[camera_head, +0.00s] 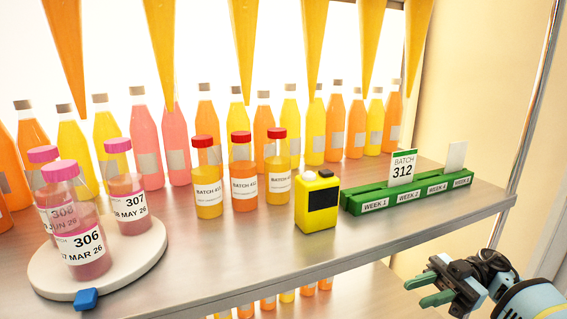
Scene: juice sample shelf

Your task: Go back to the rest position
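My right gripper (432,288) is at the lower right, in front of and below the shelf edge. Its two green fingers are apart with nothing between them, and it touches nothing on the shelf. My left gripper is not in view.
The metal shelf (250,262) holds a round white turntable (140,262) with pink-capped jars, red-capped bottles (243,185), a yellow device (317,201) and a green card rack (410,192) with a "BATCH 312" card (402,168). Bottles line the back. A metal post (530,110) stands right.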

